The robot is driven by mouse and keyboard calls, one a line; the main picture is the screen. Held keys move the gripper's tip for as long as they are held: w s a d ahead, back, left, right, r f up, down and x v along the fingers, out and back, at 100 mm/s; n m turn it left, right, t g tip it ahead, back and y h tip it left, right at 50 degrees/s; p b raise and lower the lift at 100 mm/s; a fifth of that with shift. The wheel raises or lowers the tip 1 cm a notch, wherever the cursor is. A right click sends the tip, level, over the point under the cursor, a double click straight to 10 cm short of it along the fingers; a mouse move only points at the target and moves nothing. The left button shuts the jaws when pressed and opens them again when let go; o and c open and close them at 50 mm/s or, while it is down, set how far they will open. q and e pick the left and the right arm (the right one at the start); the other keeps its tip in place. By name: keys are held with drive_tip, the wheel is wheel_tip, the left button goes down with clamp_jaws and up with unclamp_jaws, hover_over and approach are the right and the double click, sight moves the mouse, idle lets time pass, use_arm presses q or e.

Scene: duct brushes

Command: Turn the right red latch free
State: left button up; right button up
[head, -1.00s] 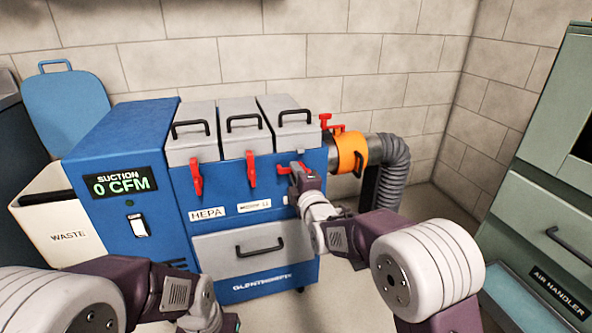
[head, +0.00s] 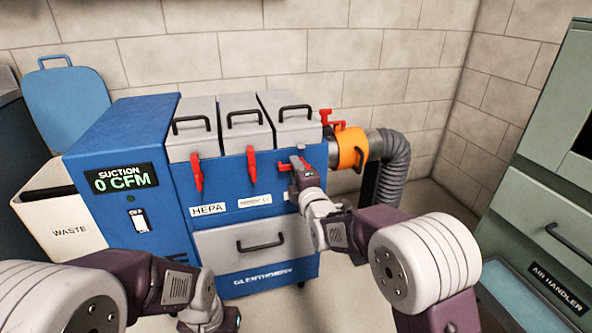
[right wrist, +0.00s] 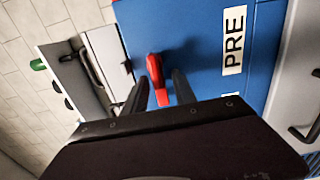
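The blue filter cabinet (head: 215,175) has three grey lids with a red latch at the front of each. The left latch (head: 196,172) and the middle latch (head: 252,165) hang straight down. The right red latch (head: 284,167) is mostly hidden behind my right gripper (head: 296,165) in the head view. In the right wrist view this latch (right wrist: 156,75) lies between the two dark fingers of my right gripper (right wrist: 162,85), which stand apart with gaps at its sides. My left gripper (head: 225,319) is low at the bottom edge, its fingers not clear.
An orange collar (head: 350,149) with a red clamp and a grey hose (head: 394,170) sit right of the cabinet. A drawer handle (head: 260,243) is below. A white waste bin (head: 65,225) stands left, a green air handler (head: 540,190) right.

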drive_tip(key=shift+s+d+r+p, duration=0.1)
drive_tip(key=shift+s+d+p, duration=0.05)
drive_tip(key=shift+s+p, duration=0.2)
drive_tip(key=v, duration=0.8)
drive_tip(key=shift+s+b, duration=0.2)
drive_tip(key=shift+b, duration=0.15)
